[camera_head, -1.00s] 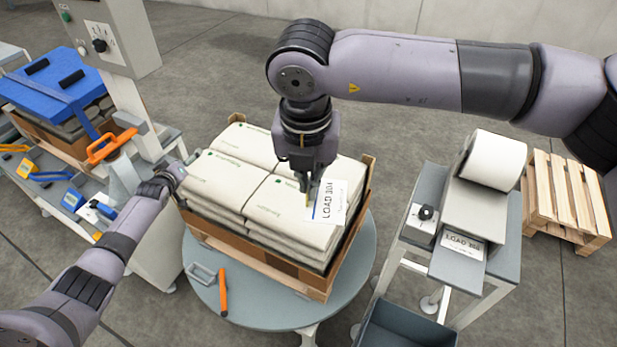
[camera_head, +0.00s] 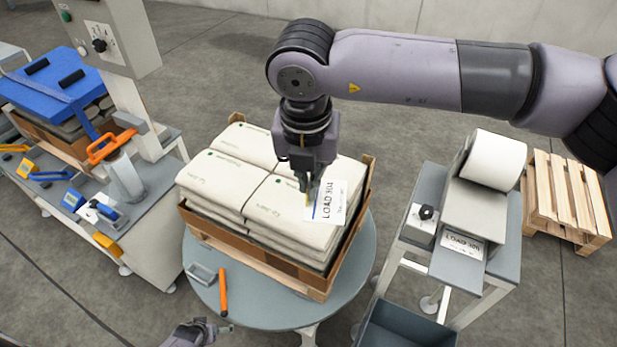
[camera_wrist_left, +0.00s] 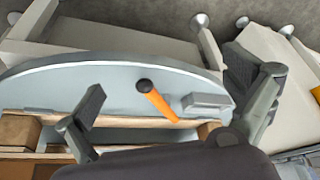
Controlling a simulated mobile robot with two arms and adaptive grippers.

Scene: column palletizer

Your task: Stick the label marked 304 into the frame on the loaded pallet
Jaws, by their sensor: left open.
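The label marked LOAD 304 (camera_head: 329,203), white with a blue stripe, is at the fingertips of my right gripper (camera_head: 308,190), which appears shut on it. The label is over the front right top of the white bags (camera_head: 225,180). I cannot tell whether it touches them. The loaded pallet (camera_head: 252,262), with a brown tray around the bags, stands on the grey turntable (camera_head: 347,292). I cannot make out the frame on it. My left gripper (camera_head: 222,329) is low at the bottom edge; in the left wrist view (camera_wrist_left: 182,82) its fingers are apart and empty.
A label printer with a white roll (camera_head: 494,160) shows another LOAD label (camera_head: 462,246). A dark bin (camera_head: 405,325) is at the front. A workbench (camera_head: 150,210) stands left.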

